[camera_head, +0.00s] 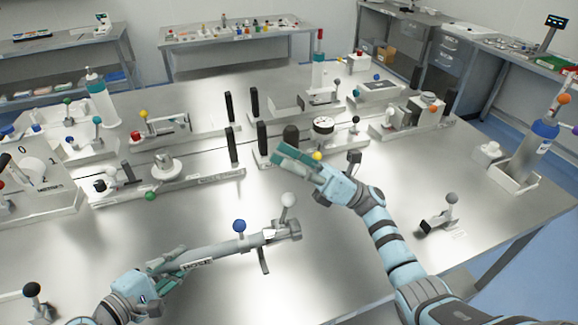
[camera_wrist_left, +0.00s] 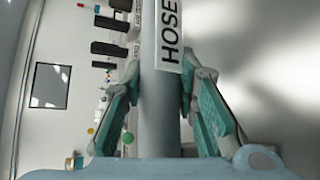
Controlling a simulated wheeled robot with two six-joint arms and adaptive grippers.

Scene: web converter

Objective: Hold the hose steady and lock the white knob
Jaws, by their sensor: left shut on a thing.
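The grey hose (camera_head: 215,251), marked with a HOSE label, lies across the near middle of the table. It runs up and right to an end fitting (camera_head: 284,231). A white knob (camera_head: 288,199) stands on a stem at that fitting, and a blue knob (camera_head: 239,226) stands to its left. My left gripper (camera_head: 178,266) is shut around the hose, left of the label. The left wrist view shows the hose (camera_wrist_left: 159,115) between the two teal fingers. My right gripper (camera_head: 293,160) is above and beyond the white knob, apart from it. Its finger gap is unclear.
The table between hose and right lever is mostly clear.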

